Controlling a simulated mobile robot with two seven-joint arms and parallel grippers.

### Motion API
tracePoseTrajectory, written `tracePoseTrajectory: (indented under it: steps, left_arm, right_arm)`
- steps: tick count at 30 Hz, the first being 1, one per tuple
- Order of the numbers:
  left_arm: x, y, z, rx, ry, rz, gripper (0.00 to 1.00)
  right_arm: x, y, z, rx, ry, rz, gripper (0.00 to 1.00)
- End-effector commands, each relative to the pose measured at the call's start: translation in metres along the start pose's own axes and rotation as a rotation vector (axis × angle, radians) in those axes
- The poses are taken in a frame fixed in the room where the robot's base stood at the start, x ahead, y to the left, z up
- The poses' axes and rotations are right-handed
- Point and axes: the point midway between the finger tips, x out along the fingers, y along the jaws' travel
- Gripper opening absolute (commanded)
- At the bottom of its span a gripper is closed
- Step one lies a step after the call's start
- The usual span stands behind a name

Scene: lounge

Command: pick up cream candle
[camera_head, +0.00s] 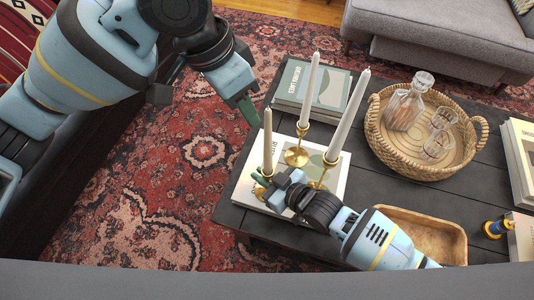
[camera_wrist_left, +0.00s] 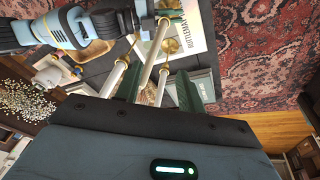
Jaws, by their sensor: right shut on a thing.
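Three slim pale candles stand in brass holders on a pale book (camera_head: 334,181). The left candle (camera_head: 267,143) looks the creamiest; the middle candle (camera_head: 309,90) and right candle (camera_head: 348,115) are paler. My left gripper (camera_head: 249,111) is open and empty, just above and left of the left candle's top. In the left wrist view its green fingers (camera_wrist_left: 158,88) stand apart, with candles showing beyond and between them. My right gripper (camera_head: 274,186) is low at the left candle's brass holder (camera_head: 262,178) and is shut on it; the fingers partly hide the holder's base.
A wicker tray (camera_head: 376,128) with a glass decanter (camera_head: 405,105) and two glasses stands to the right. Books (camera_head: 310,90) lie behind the candles. A wooden bowl (camera_head: 425,228) sits near my right arm. Patterned rug lies left of the dark table.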

Motion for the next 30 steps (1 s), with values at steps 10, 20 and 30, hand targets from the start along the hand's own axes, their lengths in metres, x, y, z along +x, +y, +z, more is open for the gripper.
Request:
tracePoseTrajectory:
  steps: [10, 20, 30]
  left_arm:
    - [-0.029, 0.02, -0.053, -0.055, -0.276, -0.063, 0.39]
    - [-0.035, 0.03, -0.07, -0.064, -0.363, -0.123, 0.39]
    - [-0.01, 0.028, -0.06, -0.064, -0.366, -0.119, 0.39]
  right_arm:
    - [0.0, 0.0, 0.0, 0.0, -0.001, 0.0, 0.0]
    - [0.0, 0.0, 0.0, 0.0, -0.001, 0.0, 0.0]
    - [0.0, 0.0, 0.0, 0.0, -0.001, 0.0, 0.0]
